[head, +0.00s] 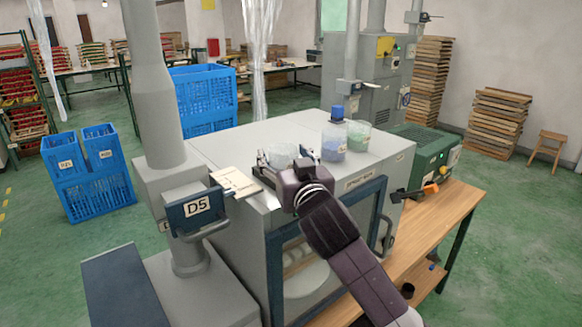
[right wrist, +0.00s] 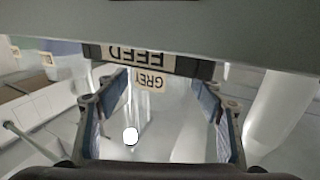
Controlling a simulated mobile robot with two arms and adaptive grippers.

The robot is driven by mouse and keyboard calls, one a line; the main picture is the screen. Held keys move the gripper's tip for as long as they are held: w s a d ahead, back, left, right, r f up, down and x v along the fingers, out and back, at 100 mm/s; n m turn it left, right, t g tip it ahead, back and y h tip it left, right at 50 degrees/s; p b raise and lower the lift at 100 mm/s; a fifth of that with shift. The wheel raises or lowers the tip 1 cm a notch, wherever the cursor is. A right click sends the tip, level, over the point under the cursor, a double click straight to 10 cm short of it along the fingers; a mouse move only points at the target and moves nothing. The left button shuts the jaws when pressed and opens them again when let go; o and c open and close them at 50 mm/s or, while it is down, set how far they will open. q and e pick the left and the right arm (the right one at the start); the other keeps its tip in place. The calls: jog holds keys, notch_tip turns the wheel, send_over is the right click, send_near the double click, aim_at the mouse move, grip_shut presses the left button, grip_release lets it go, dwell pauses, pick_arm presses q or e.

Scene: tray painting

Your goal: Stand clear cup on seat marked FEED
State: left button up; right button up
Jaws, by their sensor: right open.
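The clear cup (head: 284,151) is on top of the grey booth, at my right gripper (head: 281,163), which partly hides it. My right gripper is open, with its fingers on either side of the cup; I cannot tell whether they touch it. In the right wrist view the open fingers (right wrist: 162,88) frame see-through material with an upside-down GREY label (right wrist: 151,80). The FEED label (right wrist: 137,55) is upside down on a dark strip just above it. The cup's base is hidden, so I cannot tell whether it rests on the seat. My left gripper is out of view.
A blue-filled container (head: 333,146) and a green-filled cup (head: 358,139) stand to the right on the booth top (head: 250,134). The D5 box (head: 197,209) and a thick pipe stand at left. Some booth top behind is clear.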

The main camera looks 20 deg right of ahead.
jog(key=s+b, duration=0.2)
jog(key=s, duration=0.9)
jog(key=shift+s+a+b, duration=0.25)
jog(key=shift+s+b, duration=0.1)
jog(key=shift+b, duration=0.05)
jog(key=shift+f, duration=0.1)
